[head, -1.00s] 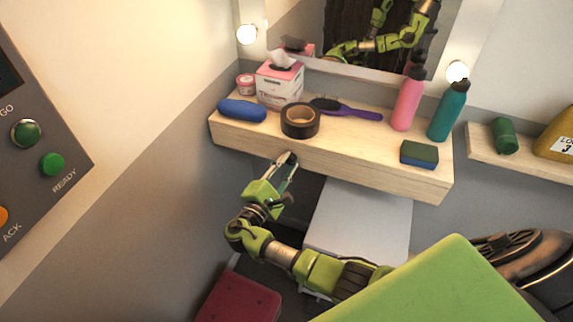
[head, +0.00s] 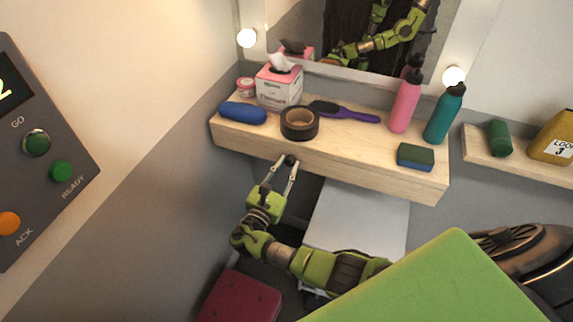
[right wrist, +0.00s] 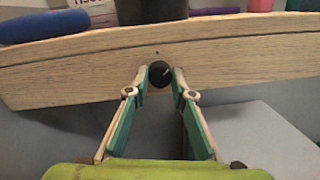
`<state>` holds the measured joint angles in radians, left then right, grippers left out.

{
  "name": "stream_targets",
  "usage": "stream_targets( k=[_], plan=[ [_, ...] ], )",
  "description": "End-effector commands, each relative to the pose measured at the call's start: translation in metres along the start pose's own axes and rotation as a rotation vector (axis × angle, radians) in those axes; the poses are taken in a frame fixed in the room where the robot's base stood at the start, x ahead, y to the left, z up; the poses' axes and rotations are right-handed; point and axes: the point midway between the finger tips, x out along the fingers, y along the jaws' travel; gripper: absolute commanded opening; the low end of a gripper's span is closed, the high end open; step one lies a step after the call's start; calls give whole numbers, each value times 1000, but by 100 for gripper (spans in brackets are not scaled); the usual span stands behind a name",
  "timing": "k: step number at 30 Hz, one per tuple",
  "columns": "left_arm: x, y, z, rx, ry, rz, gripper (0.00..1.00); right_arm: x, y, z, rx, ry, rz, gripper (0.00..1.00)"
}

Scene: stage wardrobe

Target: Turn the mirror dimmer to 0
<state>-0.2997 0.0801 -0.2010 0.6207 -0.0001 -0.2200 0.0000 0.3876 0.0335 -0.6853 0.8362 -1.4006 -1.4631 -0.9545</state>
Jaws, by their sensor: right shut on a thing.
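The mirror dimmer is a small black round knob (right wrist: 160,74) on the front face of the wooden shelf, below a tiny dark dot. In the head view the knob (head: 289,159) sits under the roll of black tape. My right gripper (head: 287,164) reaches up to it from below. In the right wrist view its two fingers (right wrist: 159,79) are on either side of the knob, shut on it. The knob's setting is too small to read. The mirror (head: 350,40) stands behind the shelf. My left gripper is not in view.
On the shelf (head: 340,165) are a black tape roll (head: 299,122), tissue box (head: 279,85), blue case (head: 243,113), purple brush (head: 350,113), two bottles (head: 405,105) and a sponge (head: 415,157). A button panel (head: 45,190) is on the left wall. A white surface (head: 355,220) lies below the shelf.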

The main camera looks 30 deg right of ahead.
Motion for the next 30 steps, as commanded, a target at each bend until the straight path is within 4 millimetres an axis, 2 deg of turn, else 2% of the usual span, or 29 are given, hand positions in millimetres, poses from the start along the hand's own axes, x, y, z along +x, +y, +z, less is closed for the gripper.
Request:
stream_targets(
  k=[18,30],
  plan=[
    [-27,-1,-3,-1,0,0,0,0,-2,1,-552,-28,43,1],
    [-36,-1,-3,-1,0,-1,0,-1,-2,0,-742,-36,58,1]
  ],
)
